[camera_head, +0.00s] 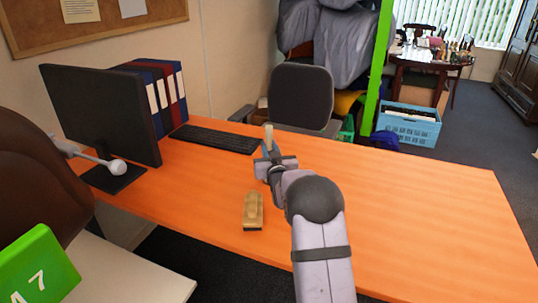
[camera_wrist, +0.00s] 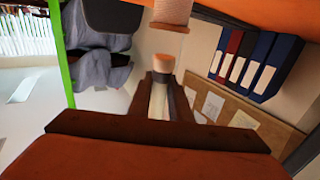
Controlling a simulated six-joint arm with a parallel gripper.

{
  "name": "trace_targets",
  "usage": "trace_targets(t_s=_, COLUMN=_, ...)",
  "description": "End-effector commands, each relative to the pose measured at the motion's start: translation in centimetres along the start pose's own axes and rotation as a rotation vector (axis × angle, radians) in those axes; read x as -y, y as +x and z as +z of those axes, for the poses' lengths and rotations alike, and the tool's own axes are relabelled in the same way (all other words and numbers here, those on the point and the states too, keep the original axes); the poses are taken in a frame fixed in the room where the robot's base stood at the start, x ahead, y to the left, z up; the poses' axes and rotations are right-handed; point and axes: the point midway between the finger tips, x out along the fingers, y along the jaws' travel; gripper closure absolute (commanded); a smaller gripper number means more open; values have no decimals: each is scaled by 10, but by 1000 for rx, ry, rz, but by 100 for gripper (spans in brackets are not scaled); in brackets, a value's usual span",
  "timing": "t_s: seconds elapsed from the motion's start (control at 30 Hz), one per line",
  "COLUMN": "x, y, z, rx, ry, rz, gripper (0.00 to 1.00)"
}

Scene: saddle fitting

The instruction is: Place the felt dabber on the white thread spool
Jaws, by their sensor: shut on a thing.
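My gripper (camera_head: 268,152) is shut on the felt dabber (camera_head: 268,132), held upright above the desk, its pale upper part showing over the fingers. The wrist view is upside down. In it, the fingers (camera_wrist: 165,92) close around the dabber's pale shaft, and its orange-tan felt end (camera_wrist: 160,64) points towards the desk. The white thread spool (camera_wrist: 172,10), with a wooden flange, stands beyond the felt end, with a visible gap between them. How well they line up in depth is unclear. In the head view I cannot make out the spool; my gripper probably hides it.
A wooden block-like object (camera_head: 253,212) lies on the orange desk (camera_head: 420,215), nearer than my gripper. A keyboard (camera_head: 215,138), monitor (camera_head: 100,115) and binders (camera_head: 165,90) stand at the back left. An office chair (camera_head: 300,97) is behind the desk. The desk's right side is clear.

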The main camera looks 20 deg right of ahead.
Motion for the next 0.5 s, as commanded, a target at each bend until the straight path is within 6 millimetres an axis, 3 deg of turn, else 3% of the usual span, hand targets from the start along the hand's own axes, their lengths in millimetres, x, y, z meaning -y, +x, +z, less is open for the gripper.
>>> trace_targets(t_s=0.2, x=0, y=0, z=26, rx=2, ry=0, rz=0, gripper=100)
trace_targets(t_s=0.5, x=0, y=0, z=28, rx=0, ry=0, rz=0, gripper=100)
